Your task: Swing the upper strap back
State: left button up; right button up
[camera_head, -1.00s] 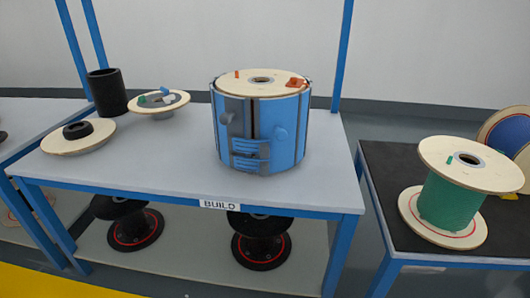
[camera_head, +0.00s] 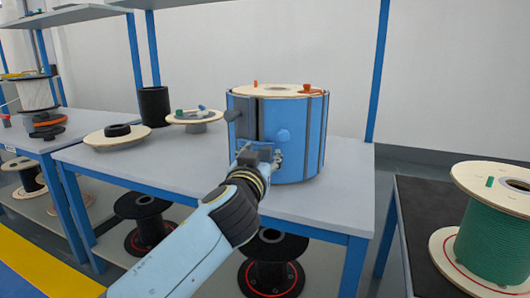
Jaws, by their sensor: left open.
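The blue drum (camera_head: 305,140) with dark vertical bands and a pale wooden top disc (camera_head: 278,91) stands upright on the table. A dark grey tab (camera_head: 232,115) juts out from its upper left side. I cannot tell for sure which part is the upper strap. My left gripper (camera_head: 262,154) is open in front of the drum's lower front, and it hides most of the blue ribbed latch there. I cannot tell whether it touches the drum. My right gripper is out of view.
The grey build table (camera_head: 330,205) also holds a black cylinder (camera_head: 154,106), a flanged disc with small pieces (camera_head: 195,117) and a pale disc with a black ring (camera_head: 117,137). A green spool (camera_head: 495,240) stands at the right. Blue posts (camera_head: 378,75) rise behind the table.

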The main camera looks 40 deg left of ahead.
aim_at(265, 151)
pick_arm(q)
jog(key=shift+x, duration=1.9)
grip_shut()
